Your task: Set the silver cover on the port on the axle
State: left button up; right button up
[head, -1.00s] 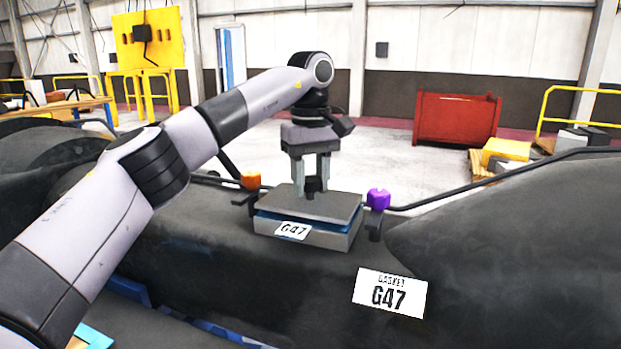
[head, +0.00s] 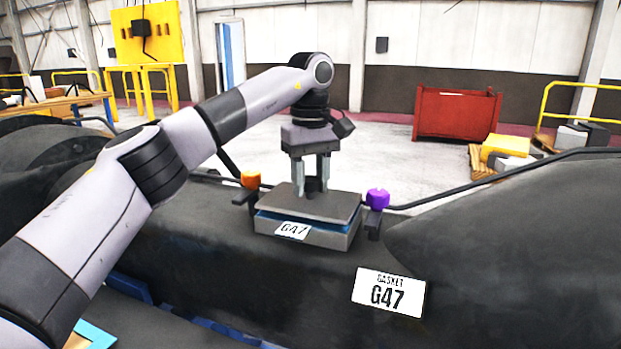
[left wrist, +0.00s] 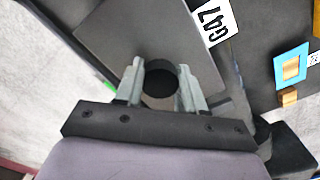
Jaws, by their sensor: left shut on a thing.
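The silver cover (head: 335,207) is a flat grey plate over the port (head: 335,240) on the dark axle (head: 200,235). A blue band shows between the plate and the port's grey front, which bears a G47 label. The cover looks roughly lined up with the port; I cannot tell whether it is fully down. My left gripper (head: 318,188) points down at the middle of the cover, shut on its dark round knob. In the left wrist view, the knob (left wrist: 160,86) lies between the fingers, above the cover (left wrist: 150,35). My right gripper is not in view.
An orange knob (head: 251,180) and a purple knob (head: 377,198) stand on either side of the port. A "GASKET G47" sign (head: 390,292) is on the axle's front. A dark pipe runs behind. A red bin (head: 457,113) stands farther back on open floor.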

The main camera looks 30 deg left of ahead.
pick_arm(q)
jog(key=shift+f, duration=0.55)
dwell(0.5)
jog(key=o, duration=1.1)
jog(key=shift+o, duration=0.2)
jog(key=shift+r, duration=3.6)
